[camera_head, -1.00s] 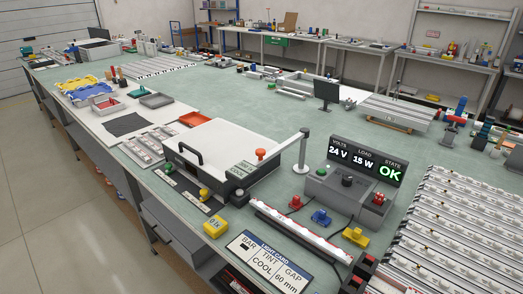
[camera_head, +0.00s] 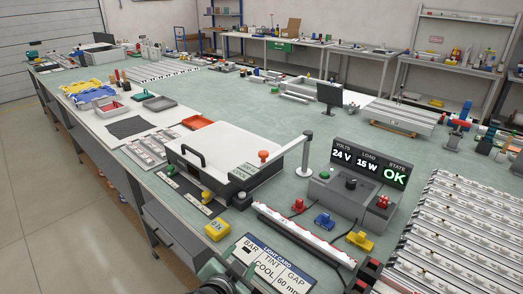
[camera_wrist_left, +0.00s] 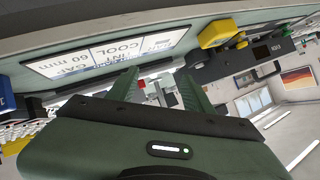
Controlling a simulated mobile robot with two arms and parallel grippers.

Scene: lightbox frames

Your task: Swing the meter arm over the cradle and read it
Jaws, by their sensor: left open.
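A grey post with a pale arm (camera_head: 292,145), likely the meter arm, stands at the right of the white-lidded box (camera_head: 225,140); the arm points left toward an orange knob (camera_head: 263,155). A long narrow holder with a pale bar (camera_head: 300,232), perhaps the cradle, lies in front of it. The dark meter display (camera_head: 369,163) is lit, showing 24 V, a load in watts and a green OK. My left gripper (camera_head: 220,283) is at the bottom edge, near the light card, mostly cut off. In the left wrist view its green fingers (camera_wrist_left: 160,92) are apart and empty. My right gripper is not in view.
The light card (camera_head: 270,264) reads COOL and 60 mm. A yellow block (camera_head: 217,230), a blue clip (camera_head: 324,221) and a yellow clip (camera_head: 360,241) lie nearby. Ribbed strips (camera_head: 460,235) fill the right side.

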